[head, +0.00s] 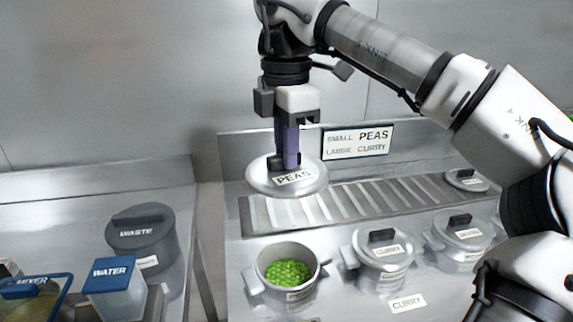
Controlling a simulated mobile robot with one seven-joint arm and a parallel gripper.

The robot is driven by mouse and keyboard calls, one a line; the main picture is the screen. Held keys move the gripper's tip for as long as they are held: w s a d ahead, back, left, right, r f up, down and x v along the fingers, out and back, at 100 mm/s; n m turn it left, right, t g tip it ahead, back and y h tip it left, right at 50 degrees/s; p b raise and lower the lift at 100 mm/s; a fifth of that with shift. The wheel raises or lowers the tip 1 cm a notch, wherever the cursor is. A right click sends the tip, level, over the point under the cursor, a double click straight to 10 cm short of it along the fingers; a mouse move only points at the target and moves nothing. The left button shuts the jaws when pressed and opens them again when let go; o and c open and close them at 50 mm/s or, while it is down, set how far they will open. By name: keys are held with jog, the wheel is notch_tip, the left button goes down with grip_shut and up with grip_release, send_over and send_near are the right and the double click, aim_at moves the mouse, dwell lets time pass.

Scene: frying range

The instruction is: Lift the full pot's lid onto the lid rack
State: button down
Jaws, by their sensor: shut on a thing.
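My gripper (287,160) is shut on the knob of a round silver lid (262,180) labelled PEAS. The lid hangs level above the left part of the slatted lid rack (345,203); whether it touches the rack is hard to tell. The open pot (270,295) below is grey with side handles and is filled with green peas.
A small lid (467,184) lies at the rack's right end. A sign (357,141) stands behind. A waste bin (143,262) and water container (114,298) are at left.

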jog(key=shift+r+p, duration=1.65)
jog(key=shift+r, duration=0.45)
